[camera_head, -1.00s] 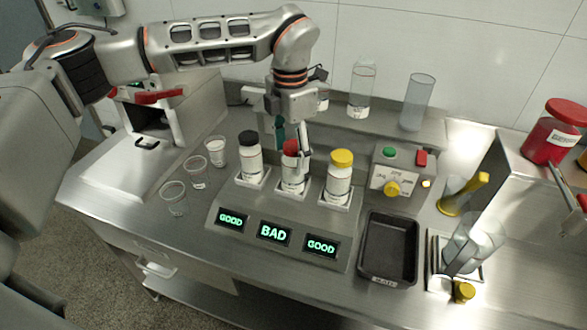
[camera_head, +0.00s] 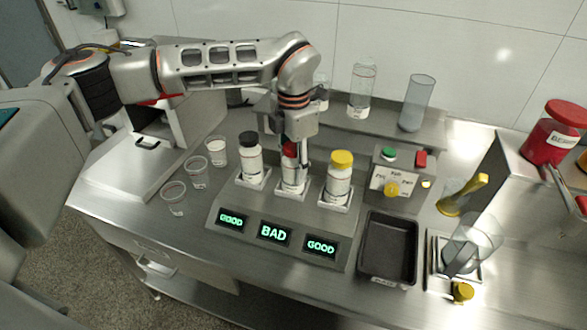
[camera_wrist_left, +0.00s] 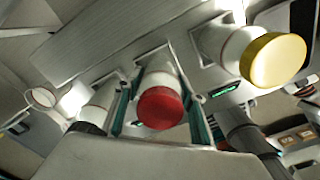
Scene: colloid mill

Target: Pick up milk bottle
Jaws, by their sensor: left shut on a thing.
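Three white bottles stand in a row of square sockets on the grey display stand (camera_head: 285,235). The milk bottle with a red cap (camera_head: 290,150) is in the middle, above the sign "BAD". The black-capped bottle (camera_head: 251,160) is left of it and the yellow-capped bottle (camera_head: 339,180) right of it, both above "GOOD". My left gripper (camera_head: 294,163) comes down from above, shut around the red-capped bottle. In the left wrist view, the left gripper's fingers (camera_wrist_left: 160,112) lie on both sides of the red-capped bottle (camera_wrist_left: 160,107). It is upright at its socket. My right gripper is not seen.
Several clear cups (camera_head: 197,173) stand left of the stand. A black tray (camera_head: 388,249) lies to its right, below a button box (camera_head: 393,172). Glass cylinders (camera_head: 416,102) stand on the back shelf. A red-lidded jar (camera_head: 556,135) is at far right.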

